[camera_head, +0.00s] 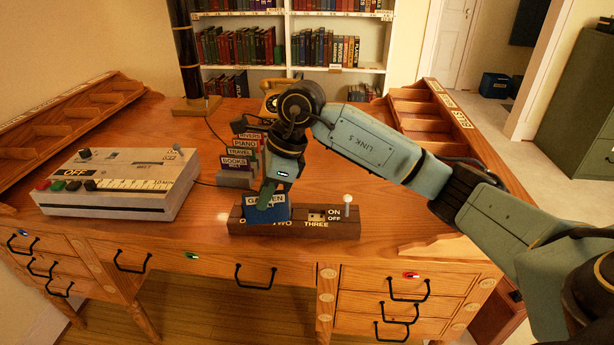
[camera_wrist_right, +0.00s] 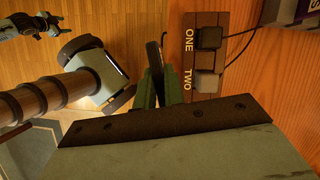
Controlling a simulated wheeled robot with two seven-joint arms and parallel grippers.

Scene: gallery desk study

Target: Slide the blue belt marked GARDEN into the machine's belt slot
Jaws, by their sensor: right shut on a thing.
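The blue belt marked GARDEN (camera_head: 280,213) is a flat blue block with a pale label, partly covered by my fingers. My right gripper (camera_head: 269,193) is shut on it from above and holds it upright in front of the power strip, hiding part of the strip. In the wrist view the right gripper's green fingers (camera_wrist_right: 154,90) close on a thin dark edge. The machine (camera_head: 118,187) is a pale box at the left of the desk, with BELT lettering on top; its slot is too small to make out. An arm end at the wrist view's top left (camera_wrist_right: 38,25) looks like my left gripper.
A wooden power strip (camera_head: 238,226) marked ONE, TWO, THREE lies at the desk's front, with a white-knobbed switch (camera_head: 347,204). A rack of labelled belts (camera_head: 238,161) stands behind the held belt. A lamp base (camera_head: 195,104) and yellow telephone (camera_head: 271,88) are farther back. Some desk between machine and strip is clear.

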